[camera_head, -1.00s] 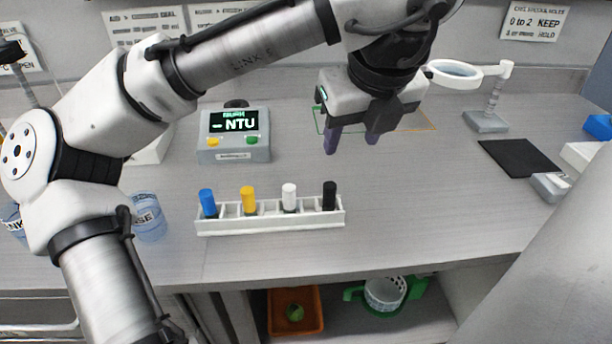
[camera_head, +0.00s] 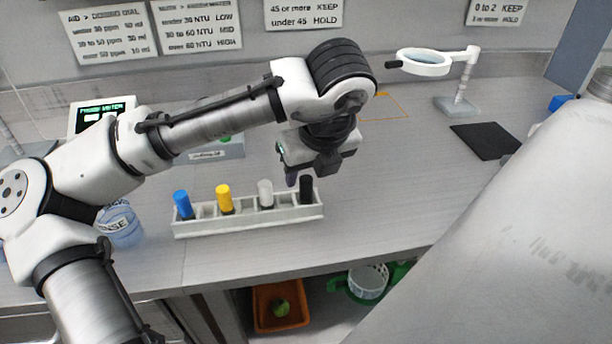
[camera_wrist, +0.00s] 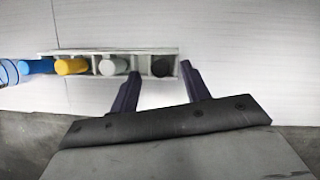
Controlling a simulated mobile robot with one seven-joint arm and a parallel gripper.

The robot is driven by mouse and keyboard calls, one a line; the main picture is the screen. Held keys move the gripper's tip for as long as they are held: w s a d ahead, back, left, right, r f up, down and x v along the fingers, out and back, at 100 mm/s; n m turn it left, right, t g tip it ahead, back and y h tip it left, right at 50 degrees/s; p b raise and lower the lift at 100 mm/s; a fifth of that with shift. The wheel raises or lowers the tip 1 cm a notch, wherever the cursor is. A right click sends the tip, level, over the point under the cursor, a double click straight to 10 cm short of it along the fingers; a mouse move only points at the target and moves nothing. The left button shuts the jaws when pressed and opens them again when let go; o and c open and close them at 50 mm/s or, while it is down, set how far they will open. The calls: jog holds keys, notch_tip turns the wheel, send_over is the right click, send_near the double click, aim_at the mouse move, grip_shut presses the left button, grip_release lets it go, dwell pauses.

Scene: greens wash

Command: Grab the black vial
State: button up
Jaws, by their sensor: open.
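The black vial (camera_head: 306,188) stands upright in the right end slot of a white rack (camera_head: 247,226). It also shows in the wrist view (camera_wrist: 162,67), near the line between my two fingers. My gripper (camera_head: 298,180) is open and empty, just behind and above the rack's right end in the head view. In the wrist view its dark purple fingertips (camera_wrist: 158,72) lie on either side of the black vial's end of the rack. One fingertip is partly hidden in the head view. I cannot tell how high the fingers are above the vial.
A white-capped vial (camera_head: 265,193), a yellow vial (camera_head: 225,198) and a blue vial (camera_head: 183,204) share the rack. A rinse beaker (camera_head: 120,226) stands left. A magnifier (camera_head: 424,62) and a black mat (camera_head: 486,140) are at the right. The counter right of the rack is clear.

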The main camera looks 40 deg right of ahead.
jog(key=shift+x, duration=0.9)
jog(key=shift+c, duration=0.5)
grip_shut()
jog(key=shift+r, duration=0.1)
